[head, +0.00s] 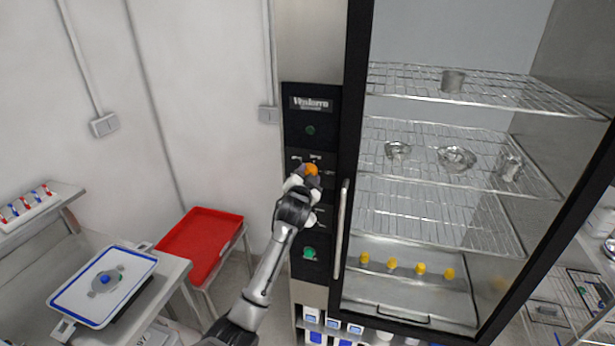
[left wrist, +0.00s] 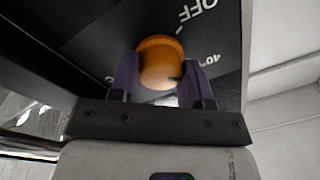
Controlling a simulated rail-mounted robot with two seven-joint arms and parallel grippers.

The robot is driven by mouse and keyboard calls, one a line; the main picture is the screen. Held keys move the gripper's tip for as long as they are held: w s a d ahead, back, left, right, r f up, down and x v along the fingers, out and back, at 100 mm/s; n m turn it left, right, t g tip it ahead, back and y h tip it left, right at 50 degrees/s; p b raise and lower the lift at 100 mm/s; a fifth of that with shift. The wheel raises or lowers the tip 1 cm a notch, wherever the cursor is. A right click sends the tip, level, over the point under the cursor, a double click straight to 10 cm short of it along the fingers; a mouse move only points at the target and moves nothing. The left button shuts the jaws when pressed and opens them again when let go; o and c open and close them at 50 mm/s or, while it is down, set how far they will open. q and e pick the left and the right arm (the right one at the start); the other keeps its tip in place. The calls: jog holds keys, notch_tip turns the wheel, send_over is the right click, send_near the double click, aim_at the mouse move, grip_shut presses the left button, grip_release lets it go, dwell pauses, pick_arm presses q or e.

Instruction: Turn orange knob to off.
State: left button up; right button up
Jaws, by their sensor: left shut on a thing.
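The orange knob (head: 311,169) is on the black control panel (head: 293,140) at the left of the washer's glass door. In the left wrist view the orange knob (left wrist: 160,62) sits between the two purple fingertips of my left gripper (left wrist: 161,78), which is shut on it. The white "OFF" mark (left wrist: 197,10) is on the panel above and right of the knob, and a "40°" mark shows lower right. In the head view my left gripper (head: 306,182) partly covers the knob and nearby labels. The knob's pointer direction cannot be told clearly. My right gripper is not in view.
A vertical door handle (head: 341,230) stands close to the right of my left arm. A green button (head: 309,253) is lower on the panel. Wire shelves (head: 440,145) hold metal ware behind glass. A red tray (head: 201,243) and a white tray (head: 75,300) are at the left.

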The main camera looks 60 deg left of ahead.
pick_arm(q)
jog(key=shift+f+n+g+h+p, duration=0.15)
jog(key=shift+n+p, duration=0.7)
jog(key=shift+n, duration=2.4)
jog(key=shift+n+g+h+p, duration=0.15)
jog(key=shift+n+p, duration=0.7)
jog(key=shift+n, duration=2.4)
jog(key=o, duration=0.9)
jog(key=shift+o, duration=0.2)
jog(key=shift+r, duration=0.2)
